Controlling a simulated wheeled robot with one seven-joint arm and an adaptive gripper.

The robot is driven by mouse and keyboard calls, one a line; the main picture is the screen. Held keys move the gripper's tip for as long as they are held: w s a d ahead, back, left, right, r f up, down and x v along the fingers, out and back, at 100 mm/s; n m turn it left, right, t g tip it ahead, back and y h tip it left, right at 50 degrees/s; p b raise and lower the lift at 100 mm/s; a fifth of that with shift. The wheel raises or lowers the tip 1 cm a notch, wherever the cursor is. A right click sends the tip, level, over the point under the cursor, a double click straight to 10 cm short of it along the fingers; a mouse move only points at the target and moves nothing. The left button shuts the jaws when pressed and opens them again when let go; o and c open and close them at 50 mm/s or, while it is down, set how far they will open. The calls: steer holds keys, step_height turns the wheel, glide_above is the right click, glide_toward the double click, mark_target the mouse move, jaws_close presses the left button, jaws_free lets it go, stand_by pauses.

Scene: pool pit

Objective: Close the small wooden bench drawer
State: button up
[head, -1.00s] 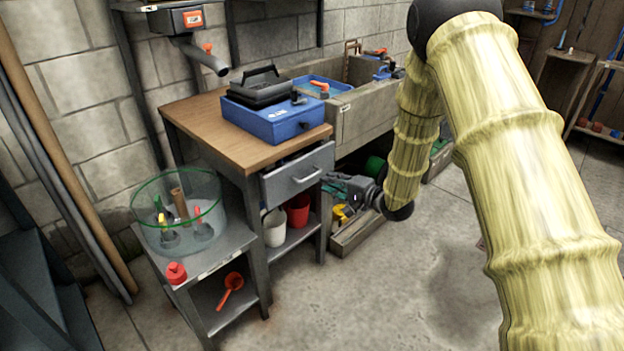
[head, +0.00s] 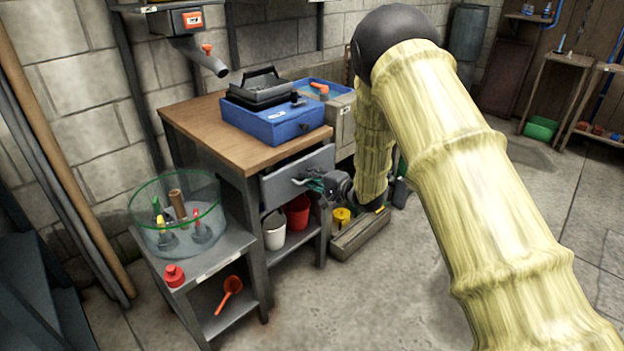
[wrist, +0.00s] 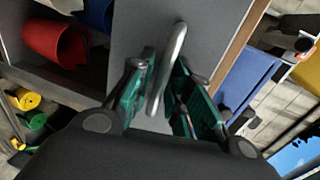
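The bench drawer (head: 277,189) has a plain grey front and sits under the wooden bench top (head: 205,118). Its front stands somewhat out from the bench frame. In the wrist view the grey drawer front (wrist: 135,38) fills the upper middle, with the metal bar handle (wrist: 172,62) in front of it. My gripper (head: 318,183) is at the handle, seen from the side in the head view. In the wrist view the green-padded fingers of my gripper (wrist: 163,88) stand apart on either side of the handle. Whether either finger touches it is unclear.
A blue case (head: 270,122) sits on the bench top. A white bucket (head: 274,230) and a red bucket (head: 298,212) stand on the shelf below. A glass bowl (head: 178,222) stands on the low side table. A wooden crate (head: 360,235) lies on the floor. The floor in front is clear.

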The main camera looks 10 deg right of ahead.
mark_target(303, 191)
jaws_close()
steer(key=shift+r+p+x, duration=0.2)
steer(key=shift+p+x, duration=0.25)
steer(key=shift+x, duration=0.5)
steer(key=shift+r+p+x, duration=0.2)
steer(key=shift+p+x, duration=0.25)
steer(key=shift+x, duration=0.55)
steer(key=shift+w+a+r, duration=0.1)
steer(key=shift+w+r, duration=0.05)
jaws_free()
steer(key=shift+w+a, duration=0.1)
steer(key=shift+a, duration=0.05)
